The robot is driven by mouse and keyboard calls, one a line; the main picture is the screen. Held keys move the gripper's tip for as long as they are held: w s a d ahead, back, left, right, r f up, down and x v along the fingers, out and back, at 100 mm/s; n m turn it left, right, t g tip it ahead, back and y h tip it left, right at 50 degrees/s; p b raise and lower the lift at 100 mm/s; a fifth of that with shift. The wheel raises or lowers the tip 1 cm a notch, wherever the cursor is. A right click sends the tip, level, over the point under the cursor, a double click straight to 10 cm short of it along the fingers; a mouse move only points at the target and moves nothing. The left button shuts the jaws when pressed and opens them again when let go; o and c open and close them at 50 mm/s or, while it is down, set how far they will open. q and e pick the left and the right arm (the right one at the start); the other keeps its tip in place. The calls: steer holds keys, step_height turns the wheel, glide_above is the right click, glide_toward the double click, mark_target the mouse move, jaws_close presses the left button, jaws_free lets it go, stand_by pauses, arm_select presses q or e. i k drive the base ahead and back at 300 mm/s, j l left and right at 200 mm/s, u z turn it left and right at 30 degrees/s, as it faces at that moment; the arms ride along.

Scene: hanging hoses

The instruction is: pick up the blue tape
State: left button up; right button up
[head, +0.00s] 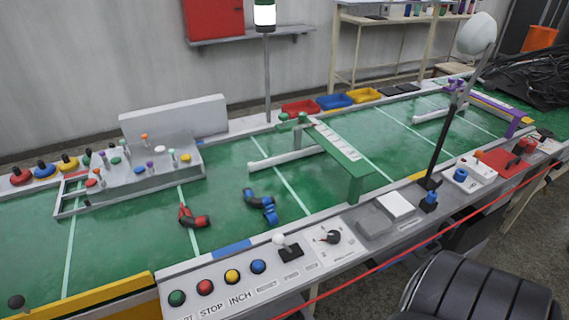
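No thing in view is clearly the blue tape. A small blue round piece (461,174) sits on a pale box on the control ledge at the right; it may be a roll, but it is too small to tell. Another blue piece (429,199) is at the foot of the black lamp post. A flat blue strip (232,248) lies along the near table edge. Neither of my grippers is in view.
A blue elbow-shaped part (262,205) and a red and black one (193,217) lie on the green table (130,240). A grey rack (135,181) stands left, a green frame (340,160) in the middle. A black chair (480,290) is at the near right.

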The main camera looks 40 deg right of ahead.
mark_target(269, 212)
steer(key=z, duration=1.25)
